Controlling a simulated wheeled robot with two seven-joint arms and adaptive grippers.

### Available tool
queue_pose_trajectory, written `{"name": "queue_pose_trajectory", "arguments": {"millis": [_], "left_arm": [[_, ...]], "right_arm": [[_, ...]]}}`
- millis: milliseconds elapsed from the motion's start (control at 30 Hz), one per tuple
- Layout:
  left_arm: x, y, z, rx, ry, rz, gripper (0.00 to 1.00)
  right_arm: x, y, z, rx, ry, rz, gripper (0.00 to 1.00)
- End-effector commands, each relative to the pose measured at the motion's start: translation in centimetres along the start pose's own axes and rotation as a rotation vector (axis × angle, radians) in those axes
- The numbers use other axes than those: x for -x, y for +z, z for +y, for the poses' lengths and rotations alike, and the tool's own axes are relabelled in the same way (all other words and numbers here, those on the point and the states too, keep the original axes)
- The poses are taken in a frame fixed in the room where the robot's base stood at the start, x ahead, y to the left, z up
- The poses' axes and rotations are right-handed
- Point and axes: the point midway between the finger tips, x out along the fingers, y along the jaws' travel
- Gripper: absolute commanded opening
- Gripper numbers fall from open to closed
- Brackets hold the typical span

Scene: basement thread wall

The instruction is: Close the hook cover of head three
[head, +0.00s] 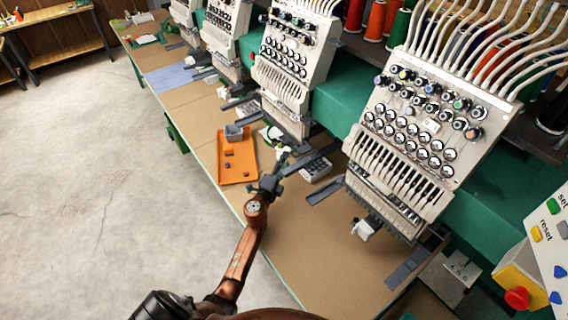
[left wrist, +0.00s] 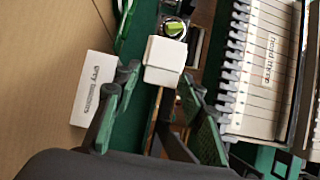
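The head beside my left gripper is the white embroidery head (head: 290,60), second from the right in the head view. In the left wrist view, a white hook cover (left wrist: 165,58) lies just ahead of my left fingertips. A round metal hook with a green centre (left wrist: 174,28) shows uncovered beyond it. My left gripper (left wrist: 160,105) is open, one finger on each side of the space below the cover. I cannot tell whether a finger touches it. In the head view the left gripper (head: 280,168) is low in front of this head and partly hides the hook area. My right gripper is not in view.
A white box labelled "grey bobbins" (left wrist: 93,90) lies beside the left finger. An orange tray (head: 237,160) with small items is left of the gripper. The nearest head (head: 410,130) stands to the right. A control panel with a red button (head: 517,298) is at lower right.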

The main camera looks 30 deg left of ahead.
Motion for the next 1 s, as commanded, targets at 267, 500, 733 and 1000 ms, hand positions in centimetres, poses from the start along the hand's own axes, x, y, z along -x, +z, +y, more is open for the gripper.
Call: {"name": "queue_pose_trajectory", "arguments": {"millis": [267,500,733,1000], "left_arm": [[0.03,0.03,-0.03,0.0,0.0,-0.001,0.26],[0.05,0.04,0.0,0.0,0.0,-0.001,0.09],[0.06,0.04,0.03,0.0,0.0,-0.001,0.0],[0.16,0.37,0.07,-0.002,0.001,0.012,0.0]], "right_arm": [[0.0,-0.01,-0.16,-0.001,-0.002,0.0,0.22],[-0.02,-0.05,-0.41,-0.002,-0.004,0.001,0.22],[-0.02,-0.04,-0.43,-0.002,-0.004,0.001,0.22],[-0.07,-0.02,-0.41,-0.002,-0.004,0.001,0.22]]}}
